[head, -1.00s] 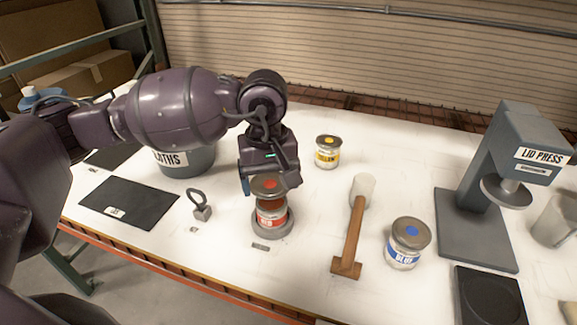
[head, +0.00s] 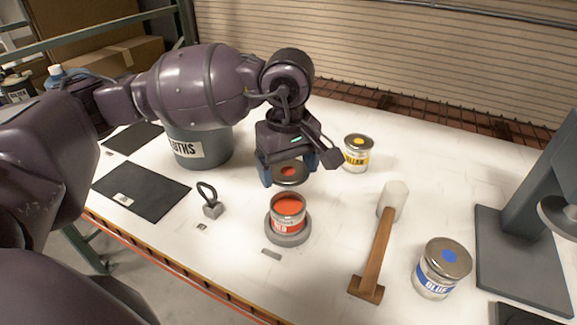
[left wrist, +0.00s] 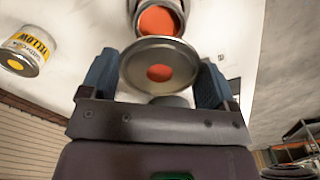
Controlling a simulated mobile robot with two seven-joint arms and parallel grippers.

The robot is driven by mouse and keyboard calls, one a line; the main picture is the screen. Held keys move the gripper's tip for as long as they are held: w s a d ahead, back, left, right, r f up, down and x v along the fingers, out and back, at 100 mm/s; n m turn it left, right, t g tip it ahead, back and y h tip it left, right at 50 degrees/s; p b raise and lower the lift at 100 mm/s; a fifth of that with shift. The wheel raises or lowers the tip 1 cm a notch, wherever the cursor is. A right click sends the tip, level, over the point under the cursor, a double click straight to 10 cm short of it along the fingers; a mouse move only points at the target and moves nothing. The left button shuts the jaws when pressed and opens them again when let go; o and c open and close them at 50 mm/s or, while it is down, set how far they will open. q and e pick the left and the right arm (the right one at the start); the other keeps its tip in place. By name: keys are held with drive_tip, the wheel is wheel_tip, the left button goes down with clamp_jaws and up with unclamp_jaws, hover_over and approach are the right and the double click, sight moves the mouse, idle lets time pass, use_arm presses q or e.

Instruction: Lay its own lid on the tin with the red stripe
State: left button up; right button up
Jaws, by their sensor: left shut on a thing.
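The tin with the red stripe (head: 288,224) stands upright and open on a round grey base, its orange-red contents showing. Its lid (head: 290,174), grey with a red dot, is gripped between the fingers of my left gripper (head: 289,170). The lid hangs above and slightly behind the tin, apart from it. In the left wrist view the lid (left wrist: 160,53) sits between the two blue fingers, and the open tin (left wrist: 170,20) shows just beyond it. My right gripper is out of view.
A yellow tin (head: 357,155) stands behind right, and a blue tin (head: 441,272) front right. A mallet (head: 378,255) lies between the red and blue tins. A weight with a ring (head: 212,208) and a dark mat (head: 140,195) are at left, near a cloths bucket (head: 203,150). A press (head: 515,230) stands at right.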

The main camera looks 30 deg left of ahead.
use_arm(q)
drive_tip(key=shift+f+b, duration=0.35)
drive_tip(key=shift+f, duration=0.2)
wheel_tip(320, 180, down, 2)
drive_tip(key=shift+f+b, duration=0.1)
drive_tip(key=shift+b, duration=0.6)
wheel_tip(320, 180, down, 3)
drive_tip(key=shift+r+b, duration=0.2)
drive_tip(key=shift+b, duration=0.65)
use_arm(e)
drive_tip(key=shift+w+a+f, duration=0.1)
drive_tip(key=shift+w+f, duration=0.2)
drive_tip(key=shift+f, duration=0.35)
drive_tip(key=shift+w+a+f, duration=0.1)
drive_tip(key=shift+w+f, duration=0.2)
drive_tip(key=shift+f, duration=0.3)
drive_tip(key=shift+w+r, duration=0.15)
use_arm(q)
drive_tip(key=shift+f+b, duration=0.35)
drive_tip(key=shift+f, duration=0.3)
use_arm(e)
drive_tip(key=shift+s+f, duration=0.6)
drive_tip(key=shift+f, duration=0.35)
